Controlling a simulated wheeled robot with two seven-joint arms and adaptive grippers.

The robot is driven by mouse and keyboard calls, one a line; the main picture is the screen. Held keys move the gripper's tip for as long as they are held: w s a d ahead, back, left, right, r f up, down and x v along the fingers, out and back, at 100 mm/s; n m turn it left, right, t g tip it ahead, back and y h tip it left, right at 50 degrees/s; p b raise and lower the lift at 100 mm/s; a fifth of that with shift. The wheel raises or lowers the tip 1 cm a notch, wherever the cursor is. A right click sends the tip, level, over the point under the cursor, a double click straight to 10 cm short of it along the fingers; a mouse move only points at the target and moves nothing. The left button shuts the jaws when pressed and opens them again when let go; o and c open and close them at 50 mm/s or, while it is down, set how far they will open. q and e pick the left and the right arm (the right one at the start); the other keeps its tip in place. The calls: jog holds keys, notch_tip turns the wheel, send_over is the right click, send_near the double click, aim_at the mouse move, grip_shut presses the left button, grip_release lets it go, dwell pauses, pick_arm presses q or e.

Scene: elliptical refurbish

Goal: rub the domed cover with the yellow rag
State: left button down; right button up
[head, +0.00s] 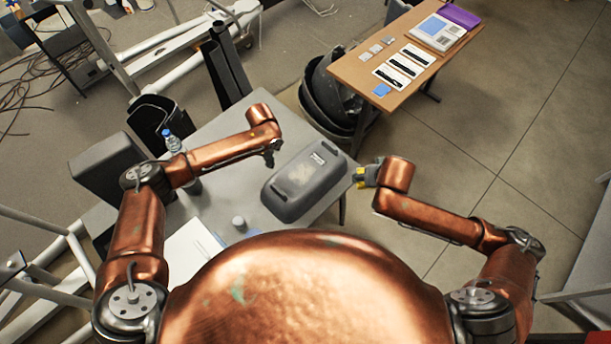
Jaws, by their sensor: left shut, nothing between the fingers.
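The domed cover (292,196) is a dark grey, rounded box shape on the right part of the grey table, with a paler patch and a small label on top. My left gripper (271,158) is shut and empty, above the table just left of the cover's far end. My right gripper (369,175) is just right of the cover, beyond the table's right edge. Something yellow, which looks like the yellow rag (360,183), shows in small patches at its fingertips. The fingers are too small and covered to tell how they are set. I see no clear contact with the cover.
The grey table (228,125) also bears a water bottle (172,143), a small pale cylinder (239,223) and white paper (190,252). A dark box (103,168) stands at left. A wooden table (385,50) with cards stands behind, beside dark round bins (325,95). Floor at right is clear.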

jog(key=shift+w+f, duration=0.25)
jog(key=shift+w, duration=0.4)
jog(key=shift+w+f, duration=0.2)
jog(key=shift+w, duration=0.4)
jog(key=shift+s+r, duration=0.25)
jog(key=shift+s, duration=0.5)
jog(key=shift+w+f, duration=0.35)
jog(key=shift+w, duration=0.2)
jog(key=shift+s, duration=0.35)
jog(key=shift+w+f+b, duration=0.2)
jog(key=shift+b, duration=0.15)
pick_arm(q)
jog(key=f, duration=0.1)
jog(key=w+f, duration=0.1)
jog(key=shift+w+f, duration=0.2)
jog(key=shift+f, duration=0.1)
pick_arm(e)
jog(key=shift+s, duration=0.1)
pick_arm(q)
jog(key=shift+f+b, duration=1.1)
jog(key=shift+f, duration=1.05)
pick_arm(e)
jog(key=shift+f, duration=1.1)
